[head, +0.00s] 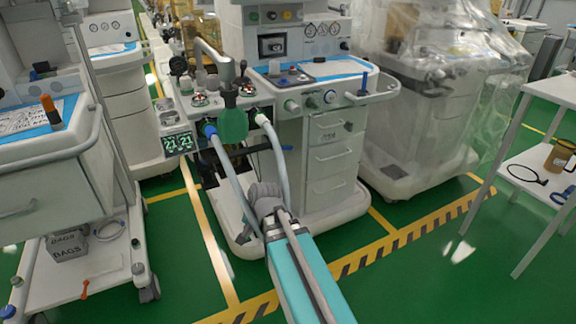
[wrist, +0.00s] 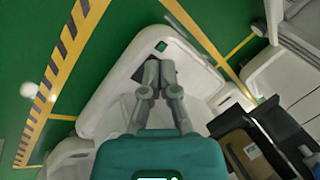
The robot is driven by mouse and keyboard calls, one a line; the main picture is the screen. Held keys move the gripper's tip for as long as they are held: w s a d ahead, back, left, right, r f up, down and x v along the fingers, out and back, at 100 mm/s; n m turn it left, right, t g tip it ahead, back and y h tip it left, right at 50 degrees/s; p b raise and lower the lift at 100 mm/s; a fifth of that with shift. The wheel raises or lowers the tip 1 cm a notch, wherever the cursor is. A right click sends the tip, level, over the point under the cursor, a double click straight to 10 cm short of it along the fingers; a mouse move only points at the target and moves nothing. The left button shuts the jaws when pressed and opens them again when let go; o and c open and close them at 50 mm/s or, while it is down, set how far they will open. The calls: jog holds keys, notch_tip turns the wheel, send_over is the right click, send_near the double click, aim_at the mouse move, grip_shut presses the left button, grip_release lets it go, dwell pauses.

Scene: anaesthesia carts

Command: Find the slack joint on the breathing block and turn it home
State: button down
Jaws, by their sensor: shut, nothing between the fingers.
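The breathing block (head: 205,100) sticks out from the left side of the middle cart. Two pale hoses hang from it, one at a blue connector (head: 209,130) and one at a pale green-white connector (head: 262,118). A dark green part (head: 232,124) hangs between them. I cannot tell which joint is slack. My gripper (head: 262,190) is in front of the cart, below the block and close to the hoses; touching or apart is unclear. In the wrist view my gripper (wrist: 158,70) is shut and empty, pointing over the cart's white base (wrist: 112,88).
The middle cart (head: 333,150) has drawers and a front handrail. A cart with an orange-capped item stands at left (head: 45,165). A plastic-covered machine (head: 425,110) stands at right, and a white table (head: 535,170) further right. Green floor in front is clear.

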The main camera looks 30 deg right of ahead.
aim_at(281, 147)
jog(key=w+d+r+m+t, duration=0.2)
jog(key=d+r+m+t, duration=0.1)
jog(key=d+m, duration=0.4)
jog(key=w+d+r+m+t+h, duration=0.1)
jog(key=w+d+r+m+t, duration=0.2)
jog(key=d+m, duration=0.5)
jog(key=w+d+r+m+t, duration=0.3)
jog(key=d+m, duration=0.4)
jog(key=m, duration=0.7)
jog(key=shift+d+r+m+t+b, duration=0.3)
jog(key=shift+r+t, duration=0.3)
jog(key=shift+t, duration=0.2)
jog(key=shift+w, duration=0.15)
jog(key=b+x, duration=0.3)
jog(key=x, duration=0.7)
jog(key=shift+d+r+p, duration=0.25)
jog(key=shift+r+p, duration=0.7)
jog(key=shift+d+r+p, duration=0.3)
jog(key=shift+r+p, duration=0.6)
jog(key=shift+r, duration=0.1)
